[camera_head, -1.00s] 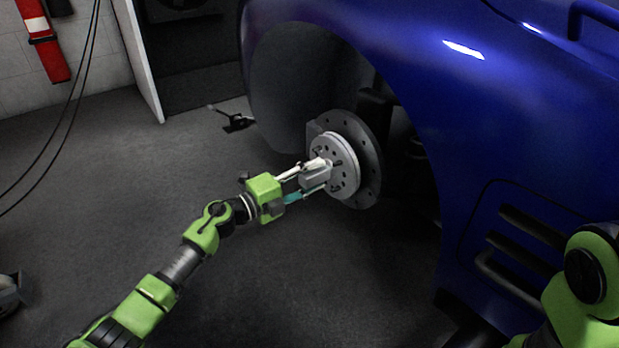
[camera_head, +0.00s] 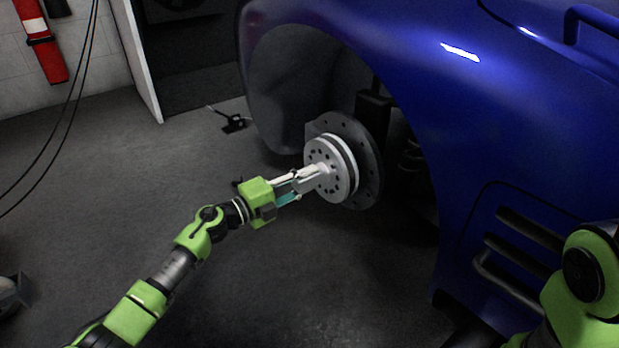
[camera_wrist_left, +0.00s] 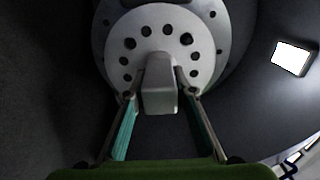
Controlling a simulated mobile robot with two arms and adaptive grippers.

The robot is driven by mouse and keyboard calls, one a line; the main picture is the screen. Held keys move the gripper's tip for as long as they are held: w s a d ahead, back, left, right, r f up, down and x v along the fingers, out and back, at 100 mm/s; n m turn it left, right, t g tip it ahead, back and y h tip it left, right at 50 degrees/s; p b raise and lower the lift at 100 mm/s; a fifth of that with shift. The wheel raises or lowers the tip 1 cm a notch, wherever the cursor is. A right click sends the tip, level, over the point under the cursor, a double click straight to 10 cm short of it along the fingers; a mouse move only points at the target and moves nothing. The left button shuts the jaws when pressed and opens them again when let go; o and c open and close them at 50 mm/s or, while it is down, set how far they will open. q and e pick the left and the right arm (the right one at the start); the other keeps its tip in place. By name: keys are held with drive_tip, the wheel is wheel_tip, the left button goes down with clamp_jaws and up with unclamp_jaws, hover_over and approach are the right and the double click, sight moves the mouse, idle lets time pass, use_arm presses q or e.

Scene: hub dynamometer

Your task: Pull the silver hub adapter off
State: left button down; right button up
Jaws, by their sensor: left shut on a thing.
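The silver hub adapter (camera_head: 325,158) is a round plate with a ring of dark holes and a block-like grip at its centre. It stands in front of the dark brake disc (camera_head: 369,157), with a narrow dark band between its plate and the silver part behind. My left gripper (camera_head: 306,178) is shut on the adapter's central block. The left wrist view shows the adapter (camera_wrist_left: 122,67) face-on, with the left gripper's fingers (camera_wrist_left: 160,92) on either side of the block. The brake disc (camera_wrist_left: 222,18) shows behind it. My right gripper is out of view.
The blue car body (camera_head: 500,110) arches over the hub and fills the right side. The grey floor (camera_head: 110,190) left of the hub is mostly clear. Dark cables (camera_head: 75,95) hang at the left, and a small dark object (camera_head: 234,123) lies on the floor.

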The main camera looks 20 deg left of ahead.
sight(295, 184)
use_arm(q)
drive_tip(key=shift+r+p+v, duration=0.1)
drive_tip(key=shift+p+v, duration=0.2)
drive_tip(key=shift+v, duration=0.65)
drive_tip(key=shift+r+p+v, duration=0.15)
drive_tip(key=shift+p+v, duration=0.1)
drive_tip(key=shift+v, duration=0.7)
drive_tip(key=shift+s+a, duration=0.5)
drive_tip(key=shift+s, duration=0.05)
drive_tip(key=shift+r, duration=0.1)
